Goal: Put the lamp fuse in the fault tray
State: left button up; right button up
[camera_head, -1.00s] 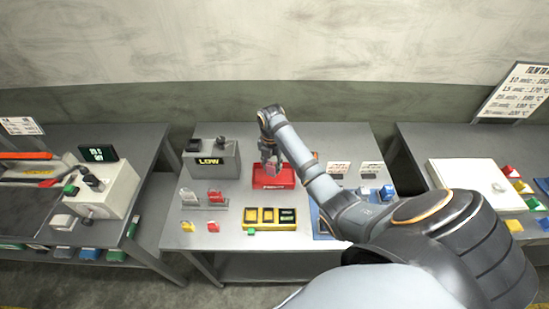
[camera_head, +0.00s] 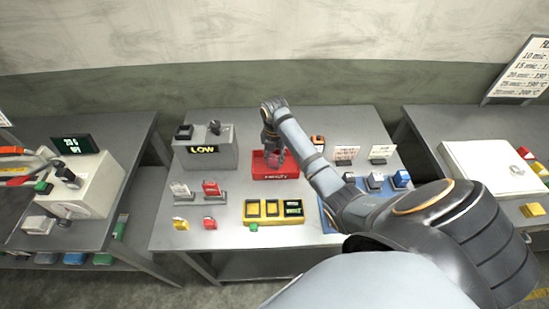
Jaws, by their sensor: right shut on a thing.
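The fault tray is a red, shallow tray (camera_head: 290,177) with lettering on its front, at the back middle of the centre table. My right gripper (camera_head: 273,160) points down over the left part of this tray. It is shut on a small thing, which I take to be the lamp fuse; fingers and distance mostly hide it. I cannot tell whether it touches the tray floor. My left gripper is not in view.
A grey box reading LOW (camera_head: 205,155) stands left of the tray. A yellow panel (camera_head: 273,219) lies in front. Small red and white pieces on stands are front left. A blue mat (camera_head: 329,222) is partly behind my right arm.

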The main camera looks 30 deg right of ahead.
aim_at(275, 156)
jog(key=shift+s+r, duration=0.15)
jog(key=shift+d, duration=0.15)
jog(key=o, duration=1.2)
jog(key=shift+f, duration=0.3)
jog(key=shift+c, duration=0.2)
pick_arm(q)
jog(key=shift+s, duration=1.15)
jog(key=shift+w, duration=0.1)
pick_arm(e)
jog(key=shift+r, duration=0.1)
jog(key=shift+r, duration=0.25)
notch_tip(275, 156, up, 5)
jog(key=shift+d+r+b, duration=0.1)
jog(key=shift+b, duration=0.55)
pick_arm(q)
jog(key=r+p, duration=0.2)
jog(key=p, duration=0.1)
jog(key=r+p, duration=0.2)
jog(key=p, duration=0.1)
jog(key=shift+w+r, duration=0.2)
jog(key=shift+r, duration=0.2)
pick_arm(e)
notch_tip(275, 156, up, 7)
jog(key=shift+f, duration=0.2)
